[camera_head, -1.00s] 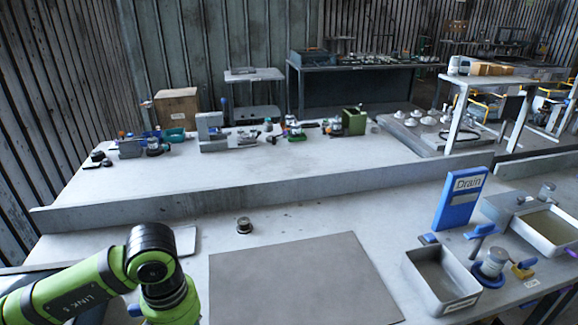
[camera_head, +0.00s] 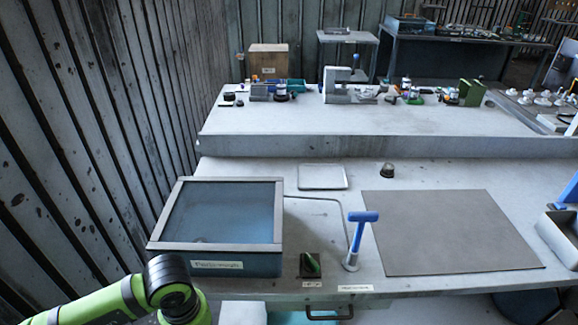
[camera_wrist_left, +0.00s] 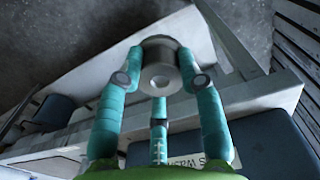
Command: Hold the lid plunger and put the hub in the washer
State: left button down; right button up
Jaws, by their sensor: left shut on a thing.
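The washer is a dark blue box with a pale frame (camera_head: 160,225) and a bluish glass-like top, at the left of the bench in the head view; its lid looks shut. Part of its label shows in the left wrist view (camera_wrist_left: 198,160). My left gripper (camera_wrist_left: 160,82) is shut on the hub (camera_wrist_left: 158,60), a grey metal cylinder with a central hole, gripped between its teal fingers. In the head view only my left arm shows; gripper and hub are hidden. A small black block with a green part (camera_head: 311,264) sits right of the washer; I cannot tell whether it is the lid plunger.
A blue T-handled tool (camera_head: 362,217) stands in a metal holder near the front edge. A grey mat (camera_head: 450,230) lies empty at right. A small tray (camera_head: 322,177) and a dark domed part (camera_head: 387,170) lie behind. A slatted wall (camera_head: 90,150) bounds the left.

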pick_arm(q)
jog(key=shift+s+a+f, duration=0.1)
jog(key=shift+s+a, duration=0.05)
jog(key=shift+a, duration=0.2)
jog(key=shift+d, duration=0.35)
jog(key=shift+a, duration=0.15)
jog(key=w+d+r+p, duration=0.1)
jog(key=w+r+p, duration=0.2)
jog(key=r, duration=0.5)
jog(key=w+d+r+p, duration=0.1)
jog(key=w+r+p, duration=0.2)
jog(key=w+r, duration=0.3)
notch_tip(320, 180, up, 2)
jog(key=shift+r, duration=0.1)
pick_arm(e)
notch_tip(320, 180, up, 6)
jog(key=shift+d+r, duration=0.2)
jog(key=shift+d, duration=0.25)
pick_arm(q)
jog(key=shift+a, duration=0.1)
pick_arm(e)
jog(key=shift+w+d, duration=0.1)
jog(key=shift+w, duration=0.05)
